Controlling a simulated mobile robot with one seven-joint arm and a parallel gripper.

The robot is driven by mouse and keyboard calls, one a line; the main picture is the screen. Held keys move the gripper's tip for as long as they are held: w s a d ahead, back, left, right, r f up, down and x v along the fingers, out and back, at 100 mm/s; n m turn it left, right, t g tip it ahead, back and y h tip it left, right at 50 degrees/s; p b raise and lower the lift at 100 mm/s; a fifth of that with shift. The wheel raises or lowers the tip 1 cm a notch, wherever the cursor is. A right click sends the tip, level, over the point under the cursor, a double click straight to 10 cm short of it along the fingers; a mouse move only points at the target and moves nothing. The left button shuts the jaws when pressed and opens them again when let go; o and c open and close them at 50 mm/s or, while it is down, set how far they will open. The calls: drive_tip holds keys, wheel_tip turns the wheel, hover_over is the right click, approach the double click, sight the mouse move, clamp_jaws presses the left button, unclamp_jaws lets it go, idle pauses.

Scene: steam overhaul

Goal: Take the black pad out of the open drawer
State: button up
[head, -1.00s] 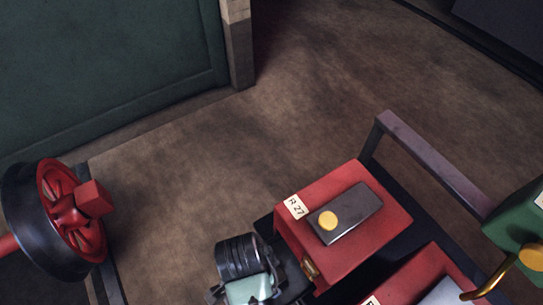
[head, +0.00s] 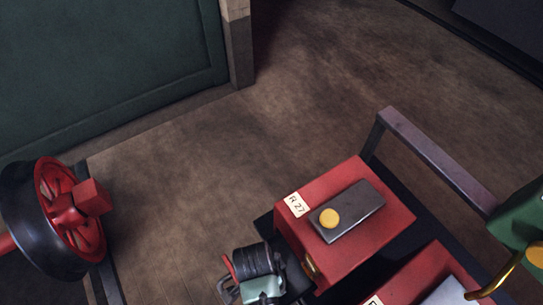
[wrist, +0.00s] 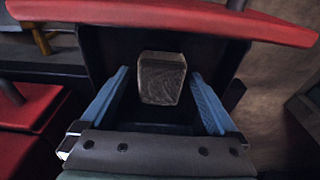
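In the wrist view a dark, worn block, apparently the black pad (wrist: 162,80), stands inside the dark-walled open drawer (wrist: 98,45). My gripper (wrist: 160,74) is open, its two blue fingers reaching into the drawer on either side of the pad. Gaps show between the pad and both fingers. In the head view my wrist (head: 258,275) is beside the red box labelled R 27 (head: 290,235). My fingers, the pad and most of the drawer are hidden there.
A grey block with a yellow knob (head: 357,208) lies on top of the red box. A second red box (head: 410,285) stands at lower right, near a metal rail (head: 435,160). A red-and-black wheel (head: 60,215) is at left. Open floor lies behind.

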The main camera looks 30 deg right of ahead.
clamp_jaws()
drive_tip(key=shift+r, duration=0.15)
